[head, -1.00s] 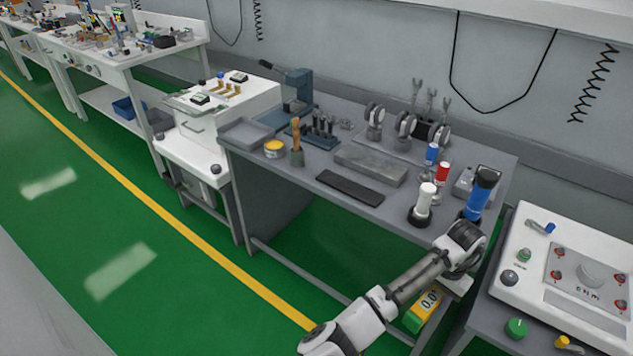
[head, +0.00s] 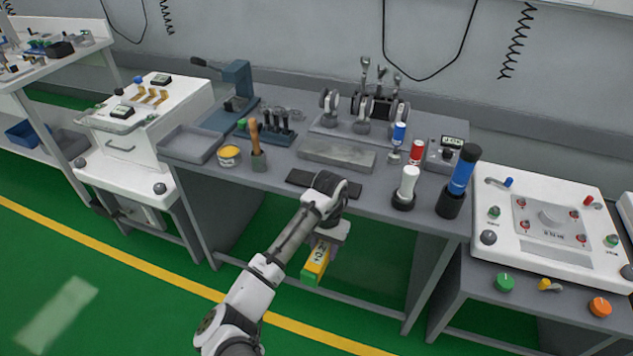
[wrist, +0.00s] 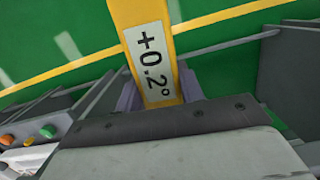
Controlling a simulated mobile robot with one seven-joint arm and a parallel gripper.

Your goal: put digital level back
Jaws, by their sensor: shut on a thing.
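The digital level is a yellow and green bar with a white display. In the head view the digital level (head: 316,265) hangs below my gripper (head: 325,240), in front of the grey bench's front edge. In the wrist view the digital level (wrist: 157,50) shows "+0.2°" and sits between the jaws of my gripper (wrist: 160,95), which is shut on it. The fingertips are largely hidden in the head view. A dark flat mat (head: 300,179) lies on the bench near its front edge, partly hidden by my arm.
The grey bench (head: 380,195) holds a grey block (head: 337,154), a yellow tin (head: 229,156), a white bottle (head: 407,186), a blue cylinder (head: 460,180) and an empty grey tray (head: 190,145). A white control panel (head: 545,223) stands at right. Green floor lies open in front.

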